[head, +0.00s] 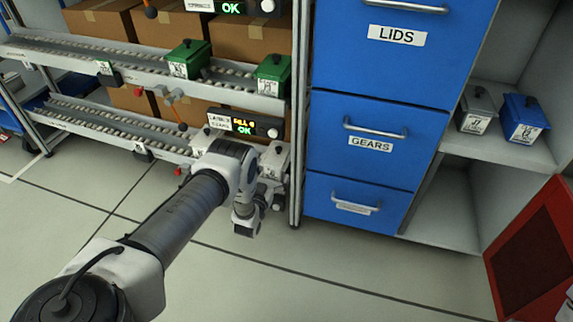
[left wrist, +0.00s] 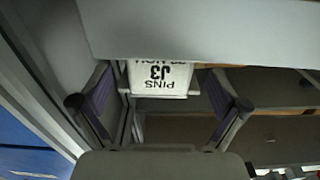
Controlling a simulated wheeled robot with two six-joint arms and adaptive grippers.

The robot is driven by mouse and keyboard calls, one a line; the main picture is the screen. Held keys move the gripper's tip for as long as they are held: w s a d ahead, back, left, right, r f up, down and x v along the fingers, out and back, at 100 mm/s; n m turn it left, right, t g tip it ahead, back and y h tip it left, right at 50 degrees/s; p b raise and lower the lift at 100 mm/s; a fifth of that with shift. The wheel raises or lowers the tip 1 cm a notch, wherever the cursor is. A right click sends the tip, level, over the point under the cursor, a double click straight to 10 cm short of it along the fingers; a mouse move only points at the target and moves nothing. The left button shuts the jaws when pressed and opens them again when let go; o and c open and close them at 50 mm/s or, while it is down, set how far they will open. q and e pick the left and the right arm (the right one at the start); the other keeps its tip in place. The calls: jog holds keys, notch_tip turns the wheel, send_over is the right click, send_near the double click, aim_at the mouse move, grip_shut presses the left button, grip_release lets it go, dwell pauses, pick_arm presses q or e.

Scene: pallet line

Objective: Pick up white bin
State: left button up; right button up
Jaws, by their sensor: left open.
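A white bin (head: 273,158) stands at the right end of the lower rack shelf in the head view, partly hidden by my left arm. In the left wrist view, the white bin (left wrist: 160,77) shows a white label reading upside down "PINS J3". My left gripper (head: 265,190) is close to the bin, low in front of the shelf end, and partly hidden by its own wrist. In the left wrist view, my left gripper (left wrist: 158,85) is open, with a finger on each side of the label and visible gaps. My right gripper is not in view.
Green bins (head: 188,60) stand on the upper roller shelf (head: 130,70). A lit display (head: 243,125) sits just above my left wrist. A blue drawer cabinet (head: 360,140) stands right of the rack post. Grey (head: 475,108) and blue (head: 522,118) bins sit further right. The front floor is clear.

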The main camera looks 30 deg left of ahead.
pick_arm(q)
jog(key=b+x, duration=0.1)
jog(key=x, duration=0.1)
jog(key=b+x, duration=0.2)
jog(key=shift+w+f, duration=0.15)
jog(key=shift+f, duration=0.1)
jog(key=shift+w+r, duration=0.15)
jog(key=shift+r, duration=0.1)
jog(key=shift+c, duration=0.7)
grip_shut()
jog(key=shift+r+p, duration=0.15)
jog(key=shift+p, duration=0.15)
notch_tip(320, 180, up, 10)
jog(key=p, duration=0.6)
